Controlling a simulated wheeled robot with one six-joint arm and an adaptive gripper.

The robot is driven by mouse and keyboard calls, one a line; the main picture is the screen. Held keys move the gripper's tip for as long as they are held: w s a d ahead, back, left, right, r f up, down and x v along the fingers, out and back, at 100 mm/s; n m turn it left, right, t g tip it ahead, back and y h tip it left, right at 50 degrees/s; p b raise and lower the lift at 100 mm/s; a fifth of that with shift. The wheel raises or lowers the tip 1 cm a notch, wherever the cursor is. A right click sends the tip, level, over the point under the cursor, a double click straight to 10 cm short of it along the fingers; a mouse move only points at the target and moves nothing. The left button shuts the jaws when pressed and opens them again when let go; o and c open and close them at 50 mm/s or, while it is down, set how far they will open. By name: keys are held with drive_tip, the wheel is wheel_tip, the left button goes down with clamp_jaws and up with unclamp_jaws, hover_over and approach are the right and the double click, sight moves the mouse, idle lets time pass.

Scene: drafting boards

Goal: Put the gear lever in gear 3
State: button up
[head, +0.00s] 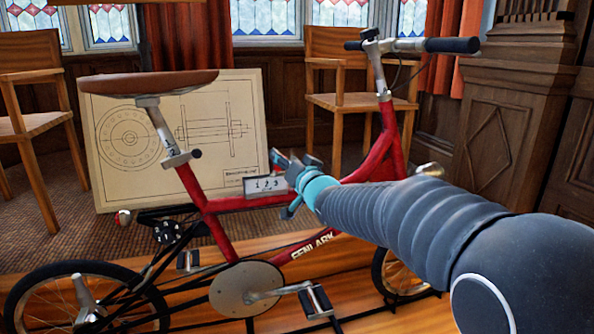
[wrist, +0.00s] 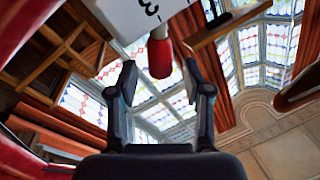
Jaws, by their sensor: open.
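The gear box (head: 262,188) is a small pale box marked 1, 2, 3 on the red bicycle's (head: 232,203) frame tube. In the wrist view its white face (wrist: 122,14) shows the numeral 3. The gear lever (wrist: 159,57) has a red knob on a short pale stem, close to the 3. The other numerals are out of that view, so I cannot tell its exact slot. My gripper (wrist: 160,70) is open, with the knob appearing between its fingertips and a gap on each side. In the head view my gripper (head: 285,184) is beside the box; I cannot make out the lever there.
The bicycle's saddle (head: 150,84) is to the left and its handlebar (head: 425,45) to the upper right. A drafting board (head: 235,105) leans behind the bicycle. Wooden chairs (head: 340,102) stand further back. A carved wooden post (head: 500,110) is at the right.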

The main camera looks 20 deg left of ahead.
drive_tip(key=r+v, duration=0.1)
drive_tip(key=v, duration=0.9)
drive_tip(key=shift+f, duration=0.55)
drive_tip(key=shift+s+d, duration=0.1)
drive_tip(key=shift+s, duration=0.05)
drive_tip(key=w+d+f+g+h, duration=0.1)
drive_tip(key=d+f+h, duration=0.35)
drive_tip(key=f, duration=0.55)
drive_tip(key=s+d+f+g+h, duration=0.3)
drive_tip(key=s+d+f+h, duration=0.3)
drive_tip(key=d, duration=0.4)
drive_tip(key=s+d+m+g+h, duration=0.3)
drive_tip(key=s+d, duration=1.8)
drive_tip(key=s, duration=0.3)
drive_tip(key=shift+d+m+g, duration=0.3)
